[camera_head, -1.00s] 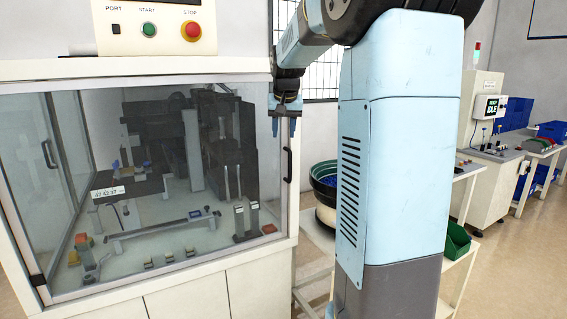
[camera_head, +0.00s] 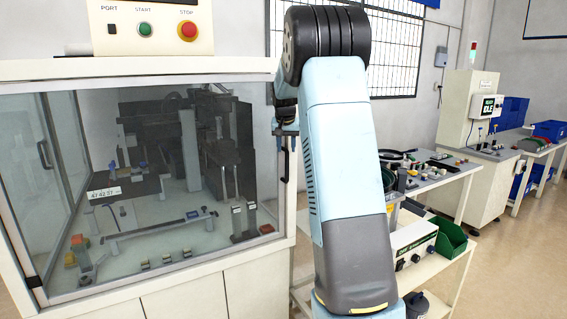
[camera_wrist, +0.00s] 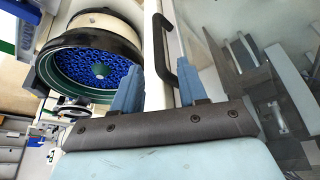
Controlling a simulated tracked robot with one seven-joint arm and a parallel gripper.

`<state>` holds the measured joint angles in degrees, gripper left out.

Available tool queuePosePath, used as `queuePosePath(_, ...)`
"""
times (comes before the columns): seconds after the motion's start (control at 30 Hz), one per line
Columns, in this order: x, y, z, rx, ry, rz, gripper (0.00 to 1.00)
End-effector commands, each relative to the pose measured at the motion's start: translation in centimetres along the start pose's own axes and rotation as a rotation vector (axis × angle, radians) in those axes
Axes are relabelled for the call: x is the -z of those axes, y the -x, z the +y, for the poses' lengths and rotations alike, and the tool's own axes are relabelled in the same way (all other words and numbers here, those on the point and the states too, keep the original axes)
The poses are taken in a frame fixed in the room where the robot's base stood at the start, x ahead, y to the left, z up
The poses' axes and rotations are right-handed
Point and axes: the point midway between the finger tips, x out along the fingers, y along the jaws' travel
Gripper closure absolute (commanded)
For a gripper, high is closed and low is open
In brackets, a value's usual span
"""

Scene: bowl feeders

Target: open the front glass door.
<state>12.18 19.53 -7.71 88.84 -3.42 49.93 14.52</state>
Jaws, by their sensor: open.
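The front glass door (camera_head: 150,235) of the cabinet looks shut in the head view. Its black handle (camera_head: 286,162) is upright near the right edge of the front. In the wrist view the handle (camera_wrist: 164,48) shows as a dark bar. My gripper (camera_wrist: 158,78) is open, with one blue finger on each side of the handle's near end. I cannot tell how deep the handle sits between the fingers, and no grip on it shows. In the head view the gripper (camera_head: 286,131) is small, by the handle's upper end, and partly hidden by my arm.
A control panel with START and STOP buttons (camera_head: 188,31) stands on the cabinet. A bowl feeder with blue parts (camera_wrist: 97,68) is beside the door in the wrist view.

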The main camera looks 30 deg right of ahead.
Motion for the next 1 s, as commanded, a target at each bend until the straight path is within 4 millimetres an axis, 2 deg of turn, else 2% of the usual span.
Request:
queuePosePath(0.03, -0.1, -1.1, 0.0, -0.001, 0.0, -0.004, 0.58)
queuePosePath(0.2, -0.1, -4.0, 0.1, -0.001, 0.0, -0.003, 0.58)
queuePosePath(0.4, 0.0, -6.5, 0.0, 0.0, 0.0, -0.001, 0.58)
queuePosePath(0.6, 0.0, -7.5, 0.0, 0.0, 0.001, -0.001, 0.58)
queuePosePath(0.87, -0.1, -7.6, -0.1, 0.0, 0.001, 0.0, 0.58)
queuePosePath(1.0, -0.1, -7.6, -0.1, 0.0, 0.001, 0.0, 0.68)
